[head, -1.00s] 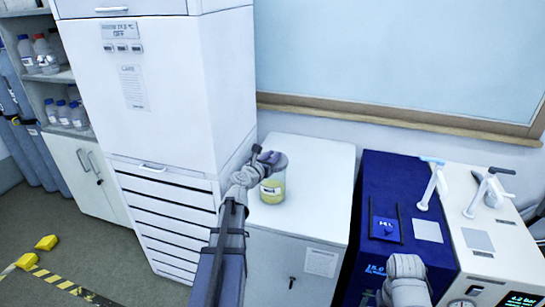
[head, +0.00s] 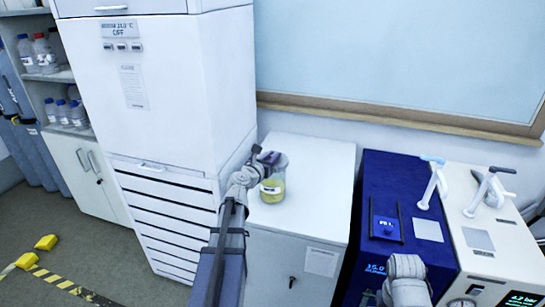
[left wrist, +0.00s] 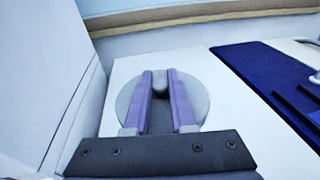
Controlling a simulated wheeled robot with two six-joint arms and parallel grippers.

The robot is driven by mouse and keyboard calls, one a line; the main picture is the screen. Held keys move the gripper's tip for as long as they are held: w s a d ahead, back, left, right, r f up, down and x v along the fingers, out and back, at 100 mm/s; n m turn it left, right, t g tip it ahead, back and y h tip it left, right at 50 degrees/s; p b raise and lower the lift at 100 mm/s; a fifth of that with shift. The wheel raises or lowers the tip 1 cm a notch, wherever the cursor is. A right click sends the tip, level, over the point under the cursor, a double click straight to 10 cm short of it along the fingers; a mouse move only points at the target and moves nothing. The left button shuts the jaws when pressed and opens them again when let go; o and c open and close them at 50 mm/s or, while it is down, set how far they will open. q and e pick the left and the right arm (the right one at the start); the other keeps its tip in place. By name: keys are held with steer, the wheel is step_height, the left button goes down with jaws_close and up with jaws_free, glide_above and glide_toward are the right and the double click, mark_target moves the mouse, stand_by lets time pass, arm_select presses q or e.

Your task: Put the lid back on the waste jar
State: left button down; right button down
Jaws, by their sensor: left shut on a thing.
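The waste jar (head: 273,188) is a clear cylinder with yellowish contents and a white label. It stands upright on the white cabinet top. My left gripper (head: 267,157) is at the jar's mouth. In the left wrist view its two purple fingers (left wrist: 160,88) are shut on the knob of the round grey lid (left wrist: 197,98). The lid lies over the jar's top, and the jar is hidden beneath it in that view. I cannot tell whether the lid rests on the rim or hangs just above it. My right gripper is not in view.
The white cabinet top (head: 325,170) is clear around the jar. A tall white unit (head: 165,90) rises close on the left. A blue instrument (head: 385,170) and a cream instrument (head: 510,245) with levers stand on the right. A wood-framed board (head: 400,112) is behind.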

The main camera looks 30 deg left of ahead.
arm_select(q)
steer(key=shift+c, duration=1)
jaws_free()
steer(key=shift+r, duration=0.15)
steer(key=shift+r+p, duration=3.45)
steer(key=shift+p, duration=0.15)
steer(key=shift+f, duration=0.1)
jaws_close()
